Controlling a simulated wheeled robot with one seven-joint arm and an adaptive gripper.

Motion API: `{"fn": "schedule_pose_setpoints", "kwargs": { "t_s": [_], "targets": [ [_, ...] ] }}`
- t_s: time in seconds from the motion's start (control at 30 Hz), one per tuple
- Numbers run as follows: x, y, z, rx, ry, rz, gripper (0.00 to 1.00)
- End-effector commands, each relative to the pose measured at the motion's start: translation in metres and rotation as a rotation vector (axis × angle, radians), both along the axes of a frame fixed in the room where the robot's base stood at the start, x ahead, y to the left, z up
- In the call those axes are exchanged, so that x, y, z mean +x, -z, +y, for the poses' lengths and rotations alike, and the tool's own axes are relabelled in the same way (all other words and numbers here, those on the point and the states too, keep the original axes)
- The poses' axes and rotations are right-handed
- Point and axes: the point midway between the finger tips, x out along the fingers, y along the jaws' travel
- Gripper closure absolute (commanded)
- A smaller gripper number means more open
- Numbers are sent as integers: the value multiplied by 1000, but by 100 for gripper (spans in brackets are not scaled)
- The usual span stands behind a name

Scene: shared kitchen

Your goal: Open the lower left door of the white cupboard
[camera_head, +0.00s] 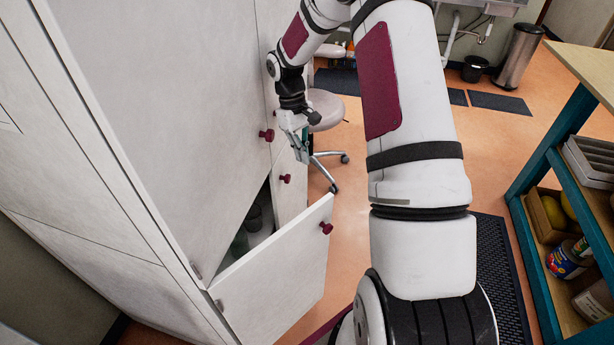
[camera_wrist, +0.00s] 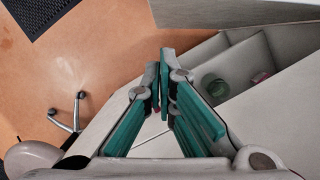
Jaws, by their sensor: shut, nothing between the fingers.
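The white cupboard (camera_head: 170,80) fills the left of the head view. Its lower left door (camera_head: 275,280) stands ajar, swung out, with a dark red knob (camera_head: 326,228) near its free upper corner. A dark gap shows the inside, with a green item (camera_head: 239,243). In the wrist view the open door (camera_wrist: 235,12) is at the top right, and a green round container (camera_wrist: 215,87) sits inside the cupboard. My gripper (camera_head: 302,150) is shut and empty, above and beyond the door, close to the cupboard front; its green-padded fingers (camera_wrist: 164,78) meet in the wrist view. It appears apart from the door.
Other dark red knobs (camera_head: 267,135) stick out from the cupboard front. A stool (camera_head: 326,108) stands behind my gripper. A shelf unit (camera_head: 550,150) with a teal frame is on the right. Orange floor (camera_head: 345,210) lies clear between the door and my arm.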

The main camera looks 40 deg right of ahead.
Motion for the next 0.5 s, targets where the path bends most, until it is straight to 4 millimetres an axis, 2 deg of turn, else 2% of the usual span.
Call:
{"fn": "schedule_pose_setpoints", "kwargs": {
  "t_s": [0.13, 0.27, 0.5],
  "targets": [
    [-2, 8, -1, 0, 1, 2, 100],
    [-7, 25, -1, 3, 1, 3, 100],
    [-19, 71, -2, 3, 2, 4, 100]
  ]
}}
